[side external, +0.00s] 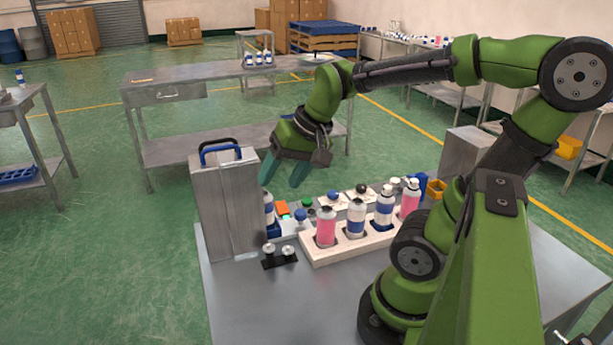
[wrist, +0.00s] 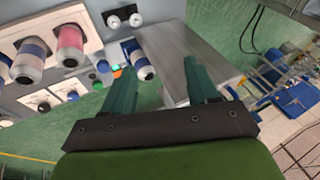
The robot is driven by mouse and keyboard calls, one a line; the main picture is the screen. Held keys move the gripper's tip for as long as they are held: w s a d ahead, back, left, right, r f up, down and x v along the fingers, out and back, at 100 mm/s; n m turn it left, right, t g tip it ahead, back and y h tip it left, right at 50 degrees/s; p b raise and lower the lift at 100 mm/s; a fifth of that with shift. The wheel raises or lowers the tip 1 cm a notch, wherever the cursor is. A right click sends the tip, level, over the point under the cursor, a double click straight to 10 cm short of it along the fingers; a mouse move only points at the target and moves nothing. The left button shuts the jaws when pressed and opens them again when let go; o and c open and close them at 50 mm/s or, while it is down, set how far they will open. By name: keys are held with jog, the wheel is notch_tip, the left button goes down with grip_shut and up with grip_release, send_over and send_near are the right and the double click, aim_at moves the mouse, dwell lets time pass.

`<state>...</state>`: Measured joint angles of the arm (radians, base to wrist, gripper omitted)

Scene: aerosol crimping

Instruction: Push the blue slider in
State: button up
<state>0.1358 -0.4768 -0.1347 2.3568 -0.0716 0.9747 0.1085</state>
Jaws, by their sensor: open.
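The blue slider (side external: 273,231) sits low at the right side of a grey metal machine box (side external: 222,208), largely hidden by a spray can (side external: 268,208) that stands at it. In the wrist view a blue piece of the slider (wrist: 130,47) shows beside the white-and-blue can (wrist: 144,70). My gripper (side external: 284,177) hangs above and to the right of the box, clear of the slider and can. Its two teal fingers are apart with nothing between them; in the wrist view the gripper (wrist: 160,72) points toward the box and can.
A white rack (side external: 312,250) with several pink and blue-white cans stands right of the box. Orange and green buttons (side external: 282,209) are beside the slider. A black plate with two silver knobs (side external: 279,256) lies in front.

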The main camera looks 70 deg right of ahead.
jog(key=s+a+r+n+t+y, duration=0.1)
jog(key=s+a+n, duration=0.2)
jog(key=a, duration=0.4)
jog(key=shift+a+r+n+t, duration=0.35)
jog(key=shift+r+n+t, duration=0.05)
jog(key=shift+n, duration=0.3)
